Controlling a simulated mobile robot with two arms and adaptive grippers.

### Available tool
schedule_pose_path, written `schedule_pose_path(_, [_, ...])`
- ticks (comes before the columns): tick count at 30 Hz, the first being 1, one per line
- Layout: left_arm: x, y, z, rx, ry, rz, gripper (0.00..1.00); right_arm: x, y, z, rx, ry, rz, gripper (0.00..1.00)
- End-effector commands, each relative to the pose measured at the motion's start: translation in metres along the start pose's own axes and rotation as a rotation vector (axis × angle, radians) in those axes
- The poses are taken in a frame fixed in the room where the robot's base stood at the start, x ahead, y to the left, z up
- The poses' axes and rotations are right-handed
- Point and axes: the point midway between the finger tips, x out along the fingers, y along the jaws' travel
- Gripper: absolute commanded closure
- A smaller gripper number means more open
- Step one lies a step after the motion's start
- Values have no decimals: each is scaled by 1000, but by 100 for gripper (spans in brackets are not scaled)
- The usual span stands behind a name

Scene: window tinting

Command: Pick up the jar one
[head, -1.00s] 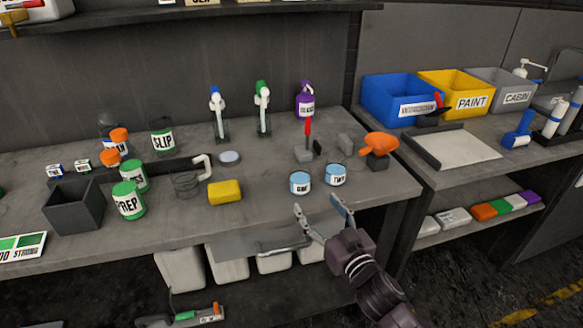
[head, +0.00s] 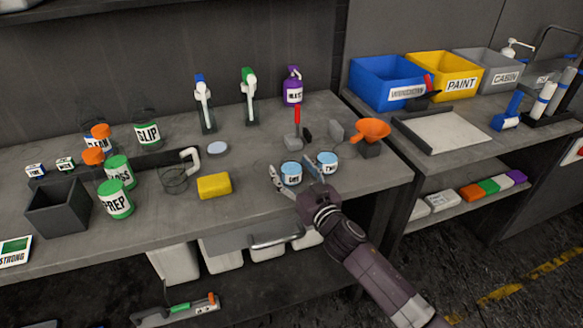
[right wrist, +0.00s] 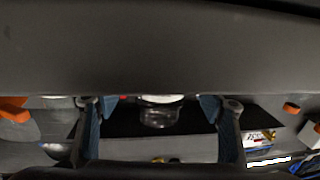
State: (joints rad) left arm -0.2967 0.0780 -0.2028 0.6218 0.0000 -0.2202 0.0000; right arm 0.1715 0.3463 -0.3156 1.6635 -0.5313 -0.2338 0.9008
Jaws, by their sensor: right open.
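Jar one (head: 291,174), a small jar with a light blue top and a dark-lettered label, stands upright near the bench's front edge. Jar two (head: 327,160) stands just right of it. My right gripper (head: 292,166) is open, its two fingers on either side of jar one, the right finger between the two jars. I cannot tell whether the fingers touch the jar. In the right wrist view a clear jar (right wrist: 159,113) shows between the spread fingers (right wrist: 157,104); its label is not visible there. My left gripper is not in view.
A yellow sponge (head: 214,186) lies left of the jars. Bins (head: 386,82) stand on the right bench.

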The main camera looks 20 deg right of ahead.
Motion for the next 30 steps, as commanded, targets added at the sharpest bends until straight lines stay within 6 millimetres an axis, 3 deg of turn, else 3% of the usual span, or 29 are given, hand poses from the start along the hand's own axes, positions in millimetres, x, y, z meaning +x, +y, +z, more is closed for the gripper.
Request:
schedule_pose_path(6, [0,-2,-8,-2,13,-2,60,0,0,0,1,0,-1,38])
schedule_pose_path(19, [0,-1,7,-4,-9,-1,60,0,0,0,1,1,-1,84])
schedule_pose_path(30, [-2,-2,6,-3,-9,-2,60,0,0,-9,1,3,-1,84])
